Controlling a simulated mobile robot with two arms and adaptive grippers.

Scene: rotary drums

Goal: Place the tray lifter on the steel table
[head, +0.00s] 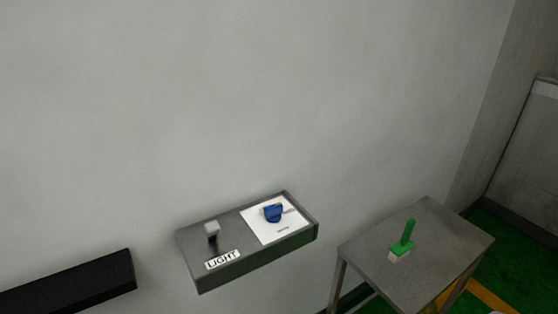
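The steel table (446,226), grey with thin legs, stands at the lower right against the wall. A small tool with an upright green handle (407,236) and a pale block-like base rests on its top, near the middle. It may be the tray lifter, but I cannot tell for sure. The handle leans slightly to the right. No gripper touches it. Neither of my grippers shows in the head view.
A grey wall box (240,274) labelled LIGHT carries a lever (212,228) and a blue knob (273,213) on a white panel. A black ledge (75,287) juts out at lower left. Green floor (508,230) with an orange stripe lies right of the table.

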